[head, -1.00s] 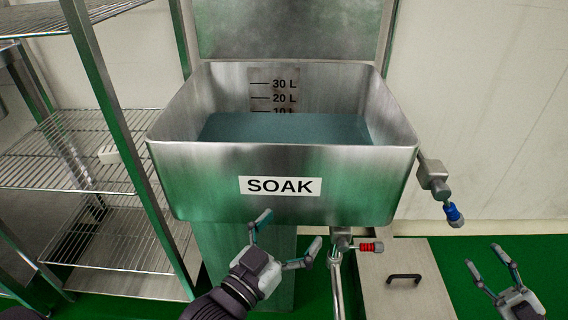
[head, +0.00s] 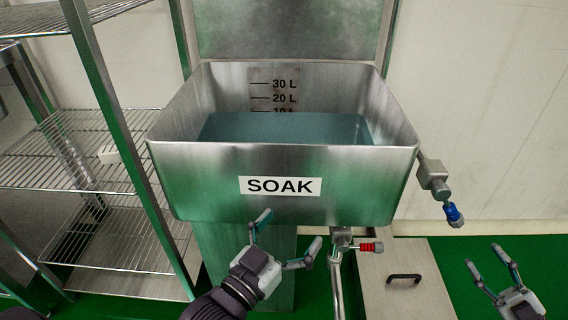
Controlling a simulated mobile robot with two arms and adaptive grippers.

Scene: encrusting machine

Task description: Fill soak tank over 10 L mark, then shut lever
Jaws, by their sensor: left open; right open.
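The steel soak tank (head: 200,180) has a white SOAK label (head: 280,186) on its front wall. Blue-grey water (head: 285,128) stands in it, its far edge at about the 10 L mark (head: 284,110), whose lower part is cut off by the water. The 20 L and 30 L marks show above the water. A lever with a blue grip (head: 453,213) hangs at the tank's right side, angled down. A red-gripped lever (head: 370,247) sits under the tank on the drain pipe. My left gripper (head: 288,240) is open and empty below the tank front. My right gripper (head: 502,255) is open and empty at lower right.
A wire shelf rack (head: 75,150) stands at the left. A steel floor cover (head: 410,295) with a black handle (head: 404,278) lies right of the drain pipe (head: 337,285). Green floor and a pale wall (head: 490,110) lie to the right.

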